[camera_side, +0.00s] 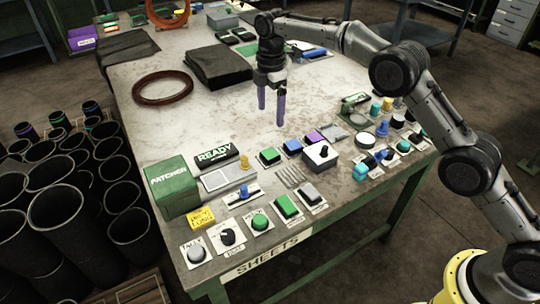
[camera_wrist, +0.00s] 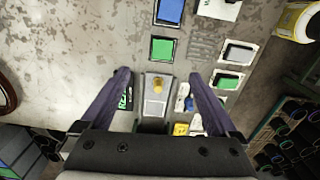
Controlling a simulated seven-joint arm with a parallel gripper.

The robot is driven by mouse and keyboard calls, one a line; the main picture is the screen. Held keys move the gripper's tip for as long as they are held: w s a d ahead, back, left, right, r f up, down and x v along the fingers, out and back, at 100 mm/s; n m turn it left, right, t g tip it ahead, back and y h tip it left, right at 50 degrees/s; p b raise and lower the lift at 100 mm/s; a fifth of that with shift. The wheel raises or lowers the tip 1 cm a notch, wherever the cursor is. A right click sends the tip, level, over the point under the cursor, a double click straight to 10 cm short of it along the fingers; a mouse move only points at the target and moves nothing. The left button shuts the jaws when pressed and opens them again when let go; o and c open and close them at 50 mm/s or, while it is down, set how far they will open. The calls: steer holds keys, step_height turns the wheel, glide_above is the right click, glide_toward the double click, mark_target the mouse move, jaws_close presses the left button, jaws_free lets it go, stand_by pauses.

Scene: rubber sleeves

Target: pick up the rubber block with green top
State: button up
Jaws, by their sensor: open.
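A small block with a green top (camera_side: 270,156) and dark sides sits on the worn white tabletop, left of a similar blue-topped block (camera_side: 292,147). In the wrist view the green-topped block (camera_wrist: 163,49) lies ahead of the fingers, with the blue-topped one (camera_wrist: 169,12) above it. Another green-topped piece (camera_side: 287,205) on a white plate sits nearer the front edge; it also shows in the wrist view (camera_wrist: 228,80). My gripper (camera_side: 271,115) is open, pointing down above the table, with nothing between its purple fingers. They also show in the wrist view (camera_wrist: 160,78).
A green box (camera_side: 172,187) and a grey device with a yellow knob (camera_side: 228,182) stand at the left. A knob box (camera_side: 321,155) and several buttons crowd the right. A reddish ring (camera_side: 162,87) and black folded sheet (camera_side: 217,66) lie behind. The table's middle is clear.

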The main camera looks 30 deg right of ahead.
mark_target(270, 153)
steer(key=f, duration=1.4)
steer(key=shift+s+a+f, duration=0.2)
steer(key=c, duration=1.5)
steer(key=shift+o, duration=0.2)
steer(key=shift+r, duration=0.1)
